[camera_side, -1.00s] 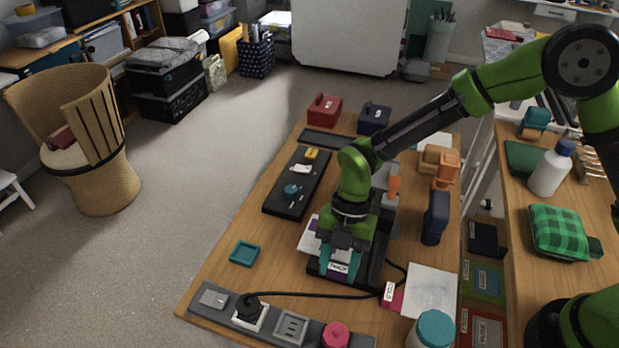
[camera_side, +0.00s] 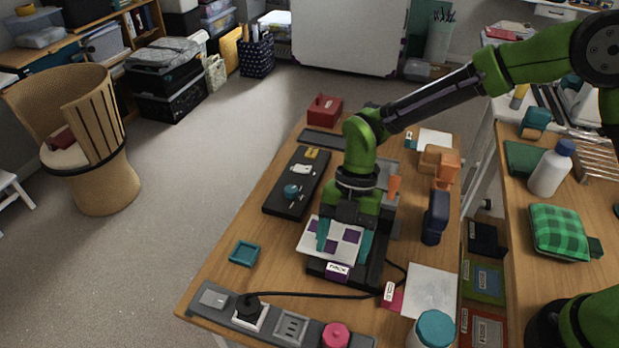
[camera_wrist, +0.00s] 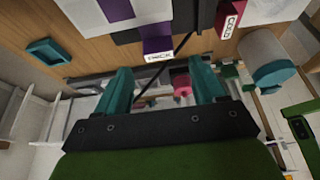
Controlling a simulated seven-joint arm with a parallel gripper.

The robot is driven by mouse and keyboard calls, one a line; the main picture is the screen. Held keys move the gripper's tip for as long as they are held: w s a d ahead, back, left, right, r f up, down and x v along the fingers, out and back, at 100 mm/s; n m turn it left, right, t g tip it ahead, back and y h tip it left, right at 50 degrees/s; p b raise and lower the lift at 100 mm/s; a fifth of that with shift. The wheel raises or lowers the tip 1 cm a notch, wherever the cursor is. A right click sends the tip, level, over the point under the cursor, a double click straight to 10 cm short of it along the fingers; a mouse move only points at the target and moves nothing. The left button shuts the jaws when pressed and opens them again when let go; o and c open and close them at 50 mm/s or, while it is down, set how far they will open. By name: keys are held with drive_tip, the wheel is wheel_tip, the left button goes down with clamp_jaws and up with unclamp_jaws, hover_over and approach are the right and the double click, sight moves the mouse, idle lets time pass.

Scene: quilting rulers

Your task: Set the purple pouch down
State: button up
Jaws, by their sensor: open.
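A flat purple-and-white checked piece (camera_side: 316,247), seemingly the purple pouch, lies on a black stand (camera_side: 372,276) near the front of the table. Its edge also shows at the top of the wrist view (camera_wrist: 120,10). A small purple block with a white label (camera_side: 337,271) sits at the stand's front edge, and it shows in the wrist view (camera_wrist: 157,43) too. My gripper (camera_side: 344,243) is over the checked piece with teal fingers spread wide and nothing between them. The wrist view also shows the open fingers (camera_wrist: 162,88). Whether the fingertips touch the piece cannot be told.
A teal square tray (camera_side: 244,254) lies to the left, with bare wood around it. A power strip (camera_side: 290,327) and black cable run along the front. A dark blue upright object (camera_side: 435,218) and orange blocks (camera_side: 440,165) stand to the right. A black board (camera_side: 297,185) lies behind.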

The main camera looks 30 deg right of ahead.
drive_tip(key=d+r+m+t, duration=0.3)
drive_tip(key=d+r+m, duration=0.55)
drive_tip(key=r, duration=0.45)
drive_tip(key=s+d+r+m+t, duration=0.3)
drive_tip(key=s+d+m, duration=0.2)
drive_tip(key=m, duration=0.6)
drive_tip(key=s+d+r+m+t+h, duration=0.1)
drive_tip(key=s+d+r+m+t, duration=0.2)
drive_tip(key=d+m, duration=0.6)
drive_tip(key=s+m+t, duration=0.1)
drive_tip(key=s+m, duration=0.1)
drive_tip(key=shift+s+d+r+m, duration=0.15)
drive_tip(key=shift+d+r+m, duration=0.1)
drive_tip(key=shift+r+m, duration=0.15)
